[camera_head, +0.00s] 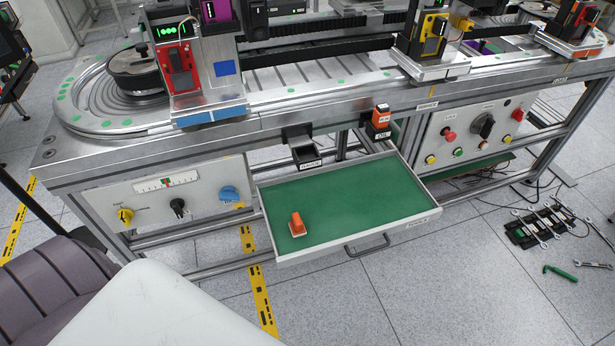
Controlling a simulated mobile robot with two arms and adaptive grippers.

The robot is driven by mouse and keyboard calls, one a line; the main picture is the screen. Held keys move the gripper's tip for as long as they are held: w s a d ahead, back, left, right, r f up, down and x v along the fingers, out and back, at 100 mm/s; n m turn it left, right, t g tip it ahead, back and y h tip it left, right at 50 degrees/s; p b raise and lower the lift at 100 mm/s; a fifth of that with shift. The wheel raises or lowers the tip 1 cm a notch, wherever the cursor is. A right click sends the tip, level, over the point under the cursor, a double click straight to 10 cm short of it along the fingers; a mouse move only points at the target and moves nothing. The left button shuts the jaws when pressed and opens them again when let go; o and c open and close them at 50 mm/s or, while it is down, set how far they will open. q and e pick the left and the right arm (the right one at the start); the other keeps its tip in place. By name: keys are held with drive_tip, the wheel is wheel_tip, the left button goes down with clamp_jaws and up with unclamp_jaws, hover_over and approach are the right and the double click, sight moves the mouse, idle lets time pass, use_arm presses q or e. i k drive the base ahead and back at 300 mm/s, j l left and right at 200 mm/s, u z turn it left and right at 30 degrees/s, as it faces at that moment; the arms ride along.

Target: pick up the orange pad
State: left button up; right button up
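A small orange pad (297,223) with a pale base stands in the open drawer (350,207), on its green lining near the front left corner. It is clear of the drawer's walls and nothing covers it. Another orange item (380,118) sits in a black holder on the front edge of the workbench, above the drawer's back. Neither of my grippers is in view.
The metal workbench (70,168) with its conveyor runs across behind the drawer. A drawer handle (367,246) sticks out at the front. A black holder (305,154) hangs above the drawer. Wrenches (545,225) lie on the floor at right. A purple-grey chair (60,285) is at lower left.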

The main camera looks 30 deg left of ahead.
sight(297, 229)
drive_tip(key=u, duration=0.4)
drive_tip(key=i+u, duration=0.15)
drive_tip(key=u, duration=0.6)
drive_tip(key=i+u, duration=0.15)
drive_tip(key=u, duration=0.2)
drive_tip(key=i, duration=0.15)
